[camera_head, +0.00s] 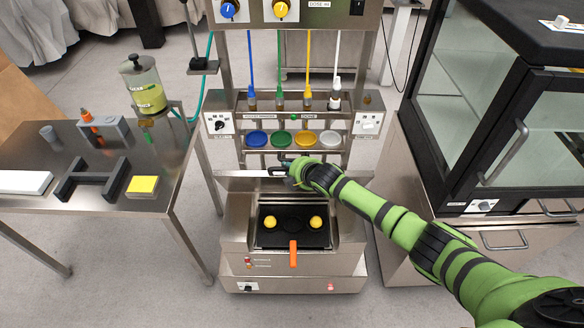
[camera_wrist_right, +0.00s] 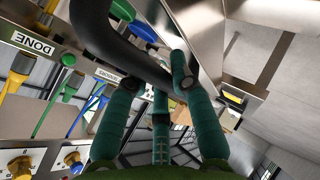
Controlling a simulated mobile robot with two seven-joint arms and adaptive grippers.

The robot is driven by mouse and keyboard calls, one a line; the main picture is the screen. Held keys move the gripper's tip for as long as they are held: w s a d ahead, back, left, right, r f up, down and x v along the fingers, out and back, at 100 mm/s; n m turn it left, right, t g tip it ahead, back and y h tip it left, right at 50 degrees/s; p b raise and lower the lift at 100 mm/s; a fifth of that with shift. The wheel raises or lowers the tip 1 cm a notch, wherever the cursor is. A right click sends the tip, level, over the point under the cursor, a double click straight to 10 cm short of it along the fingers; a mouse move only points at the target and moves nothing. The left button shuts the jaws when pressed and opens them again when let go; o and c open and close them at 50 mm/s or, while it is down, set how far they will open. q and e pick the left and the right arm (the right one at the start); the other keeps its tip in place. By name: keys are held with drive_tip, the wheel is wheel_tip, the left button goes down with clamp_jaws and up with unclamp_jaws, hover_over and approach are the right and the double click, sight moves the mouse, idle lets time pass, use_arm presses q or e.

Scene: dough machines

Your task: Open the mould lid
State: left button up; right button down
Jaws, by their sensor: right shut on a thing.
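The mould is a steel machine in the lower middle of the head view, its black mould plate (camera_head: 292,240) uncovered with two yellow dough balls (camera_head: 270,222) on it. The steel mould lid (camera_head: 240,182) stands raised behind the plate, seen nearly edge-on. My right gripper (camera_head: 284,168) is at the lid's top edge. In the right wrist view its teal fingers (camera_wrist_right: 155,85) are shut on the black curved lid handle (camera_wrist_right: 103,35), with a steel panel beside them. The exact contact is partly hidden. My left gripper is in neither view.
An orange handle (camera_head: 293,253) sticks out at the mould's front. Blue, green, yellow and white bowls (camera_head: 281,139) sit on a shelf just behind the lid. A steel table (camera_head: 100,195) stands left, a glass-door cabinet (camera_head: 470,110) right.

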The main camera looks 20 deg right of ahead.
drive_tip(key=c, duration=1)
unclamp_jaws()
drive_tip(key=shift+w+r, duration=0.15)
drive_tip(key=shift+r, duration=0.05)
drive_tip(key=shift+c, duration=0.2)
drive_tip(key=shift+f, duration=0.1)
drive_tip(key=v, duration=1.2)
drive_tip(key=shift+f, duration=0.15)
drive_tip(key=s+d+f+m+g+h, duration=0.1)
drive_tip(key=s+d+f+m, duration=0.15)
drive_tip(key=f, duration=0.55)
drive_tip(key=s+d+f+m+g+h, duration=0.1)
drive_tip(key=s+d+f+m, duration=0.15)
drive_tip(key=f, duration=0.45)
drive_tip(key=s+d+f+m+g, duration=0.2)
drive_tip(key=s+f+m, duration=0.2)
drive_tip(key=s+f, duration=0.95)
drive_tip(key=s+a+f+m+g, duration=0.1)
drive_tip(key=s+f, duration=0.3)
drive_tip(key=s, duration=0.6)
drive_tip(key=s+a+f+m+g, duration=0.1)
drive_tip(key=s+f, duration=0.4)
drive_tip(key=s, duration=0.5)
drive_tip(key=s+a+f+m+g, duration=0.2)
drive_tip(key=s+f, duration=0.3)
drive_tip(key=s, duration=0.5)
drive_tip(key=shift+m+g, duration=0.7)
